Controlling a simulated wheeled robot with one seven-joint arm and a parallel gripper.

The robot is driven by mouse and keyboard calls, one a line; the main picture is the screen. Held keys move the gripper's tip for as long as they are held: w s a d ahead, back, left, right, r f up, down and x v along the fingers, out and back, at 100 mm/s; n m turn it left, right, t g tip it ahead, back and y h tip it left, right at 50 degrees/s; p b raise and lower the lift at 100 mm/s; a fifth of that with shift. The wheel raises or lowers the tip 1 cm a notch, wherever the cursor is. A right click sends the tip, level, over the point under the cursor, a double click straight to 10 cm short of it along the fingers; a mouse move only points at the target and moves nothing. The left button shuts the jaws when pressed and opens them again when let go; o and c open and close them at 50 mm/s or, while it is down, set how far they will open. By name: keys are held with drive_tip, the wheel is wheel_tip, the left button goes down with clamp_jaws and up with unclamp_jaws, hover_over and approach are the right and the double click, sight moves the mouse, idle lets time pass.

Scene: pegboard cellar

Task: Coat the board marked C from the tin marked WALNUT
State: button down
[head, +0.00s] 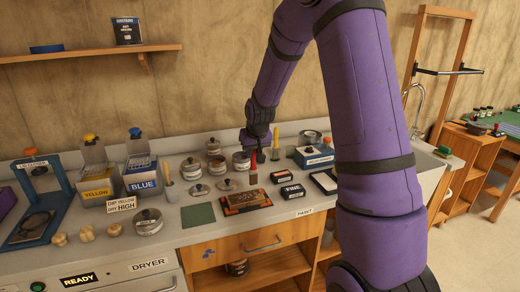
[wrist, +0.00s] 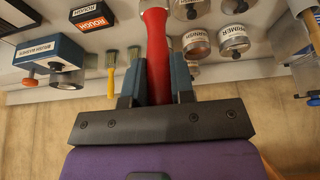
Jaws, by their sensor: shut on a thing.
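My gripper (head: 251,149) is shut on the red handle of a brush (head: 253,161); the handle also shows between the fingers in the wrist view (wrist: 157,55). The brush hangs upright above the counter, right of an open tin (head: 241,162).
A brush washer (head: 314,157) and a yellow-handled brush (wrist: 110,78) stand nearby. Loose lids (head: 199,190), a block labelled FINE (head: 292,191) and a green mat (head: 198,218) surround the board. A dryer (head: 150,266) is at lower left. Blue and yellow containers stand left.

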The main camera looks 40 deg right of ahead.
sight(255, 163)
drive_tip(key=shift+f, duration=2.5)
drive_tip(key=shift+d, duration=0.2)
drive_tip(key=shift+f, duration=0.6)
drive_tip(key=shift+s, duration=0.1)
